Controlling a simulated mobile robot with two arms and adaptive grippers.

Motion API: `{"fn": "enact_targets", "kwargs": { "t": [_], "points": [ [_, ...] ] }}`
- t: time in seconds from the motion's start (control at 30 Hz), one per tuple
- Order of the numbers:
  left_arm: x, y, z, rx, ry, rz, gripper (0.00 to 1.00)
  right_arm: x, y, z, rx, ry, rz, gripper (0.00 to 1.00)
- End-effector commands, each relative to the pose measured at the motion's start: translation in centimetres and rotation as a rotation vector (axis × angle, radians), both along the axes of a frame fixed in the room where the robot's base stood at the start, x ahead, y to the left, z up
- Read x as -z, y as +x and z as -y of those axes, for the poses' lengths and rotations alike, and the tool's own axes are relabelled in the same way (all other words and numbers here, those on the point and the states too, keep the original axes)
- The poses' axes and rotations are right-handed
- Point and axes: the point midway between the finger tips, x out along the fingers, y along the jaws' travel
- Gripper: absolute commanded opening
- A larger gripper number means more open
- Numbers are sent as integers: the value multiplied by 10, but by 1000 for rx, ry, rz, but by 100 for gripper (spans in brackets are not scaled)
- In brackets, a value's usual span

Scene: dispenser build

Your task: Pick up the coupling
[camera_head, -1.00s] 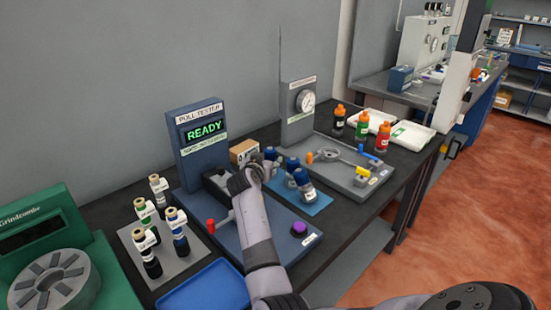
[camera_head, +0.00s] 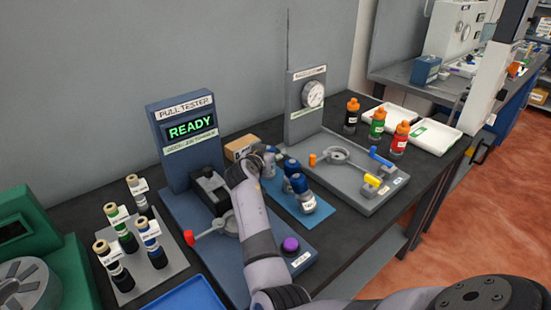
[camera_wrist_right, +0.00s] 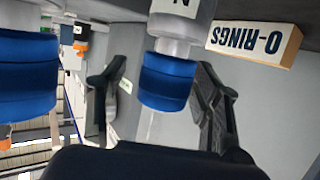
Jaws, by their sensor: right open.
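Several couplings with blue caps and grey bodies stand on a blue mat (camera_head: 318,222) in the head view. The nearest one (camera_head: 305,200) is plain to see, and the far one (camera_head: 269,164) is partly hidden by my right gripper (camera_head: 257,165). In the right wrist view a coupling (camera_wrist_right: 167,82) with a blue end and a grey neck lies between my right gripper's two dark fingers. The gripper is open, with a visible gap on each side of it. Another blue coupling end (camera_wrist_right: 26,75) is at the left, outside the fingers. My left gripper is not in view.
A pull tester (camera_head: 189,128) reading READY stands left of the mat. A cardboard O-rings box (camera_head: 240,146) is just behind the gripper. A grey gauge fixture (camera_head: 340,178) stands right of the mat. Labelled bottles and white trays (camera_head: 437,134) are further right.

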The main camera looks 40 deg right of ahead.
Motion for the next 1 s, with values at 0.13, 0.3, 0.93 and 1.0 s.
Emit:
{"fn": "enact_targets", "kwargs": {
  "t": [0.13, 0.3, 0.93, 1.0],
  "points": [
    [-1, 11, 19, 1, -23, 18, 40, 0, 0, -1, -1, 0, 0, 59],
    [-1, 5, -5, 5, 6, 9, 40, 0, 0, -1, -1, 0, 0, 52],
    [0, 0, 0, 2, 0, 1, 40, -1, 0, -1, -1, -1, 1, 10],
    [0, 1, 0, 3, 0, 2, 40, -1, 0, -1, -1, -1, 1, 5]
  ]
}}
